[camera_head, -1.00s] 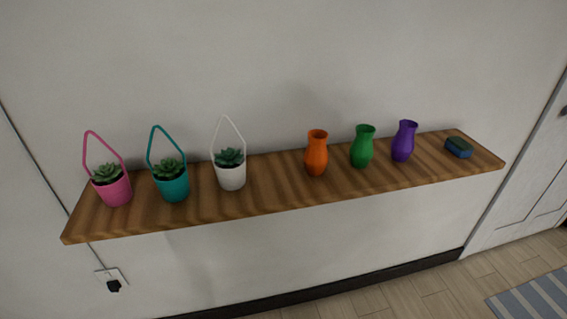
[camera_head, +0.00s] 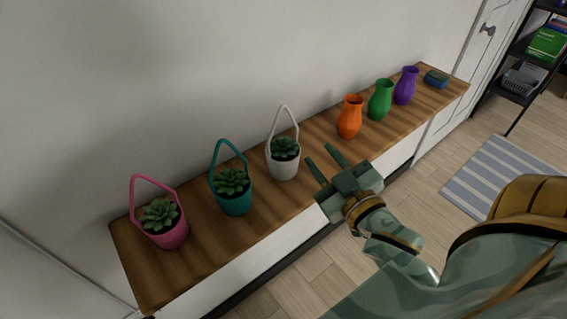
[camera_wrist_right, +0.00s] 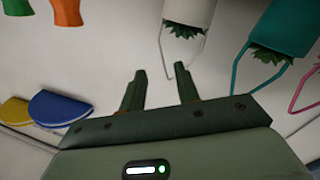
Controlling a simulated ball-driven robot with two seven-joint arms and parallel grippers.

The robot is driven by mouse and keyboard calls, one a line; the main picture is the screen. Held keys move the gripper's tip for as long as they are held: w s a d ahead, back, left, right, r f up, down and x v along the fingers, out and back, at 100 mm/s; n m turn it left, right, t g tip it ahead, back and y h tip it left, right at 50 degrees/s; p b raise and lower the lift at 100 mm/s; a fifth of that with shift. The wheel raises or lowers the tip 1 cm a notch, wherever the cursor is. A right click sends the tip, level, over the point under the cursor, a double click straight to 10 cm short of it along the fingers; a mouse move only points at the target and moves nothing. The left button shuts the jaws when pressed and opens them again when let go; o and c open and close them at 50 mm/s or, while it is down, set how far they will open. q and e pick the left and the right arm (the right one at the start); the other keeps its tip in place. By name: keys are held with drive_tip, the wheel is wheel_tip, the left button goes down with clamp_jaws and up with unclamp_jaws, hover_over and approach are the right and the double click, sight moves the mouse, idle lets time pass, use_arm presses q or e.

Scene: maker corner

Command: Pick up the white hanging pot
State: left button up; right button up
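The white hanging pot (camera_head: 284,167) stands upright on the wooden shelf, with a green succulent in it and a thin white loop handle (camera_head: 281,108) rising above. My right gripper (camera_head: 323,158) is open and empty in the head view, just right of the white pot and apart from it. In the right wrist view the picture is upside down: the white pot (camera_wrist_right: 188,13) is at the top and its handle (camera_wrist_right: 165,50) hangs toward the open fingers (camera_wrist_right: 162,82). My left gripper is not in view.
A teal hanging pot (camera_head: 235,200) and a pink one (camera_head: 169,236) stand left of the white pot. Orange (camera_head: 350,118), green (camera_head: 380,101) and purple (camera_head: 405,87) vases and a blue-green block (camera_head: 436,79) stand to the right. The wooden shelf (camera_head: 190,272) runs along the wall.

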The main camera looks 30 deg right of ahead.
sight(296, 127)
drive_tip(key=w, duration=0.4)
drive_tip(key=w+d, duration=0.1)
drive_tip(key=w, duration=0.8)
drive_tip(key=shift+w+d+b, duration=0.25)
drive_tip(key=shift+d+b, duration=0.05)
drive_tip(key=shift+d, duration=0.05)
clamp_jaws()
idle(0.7)
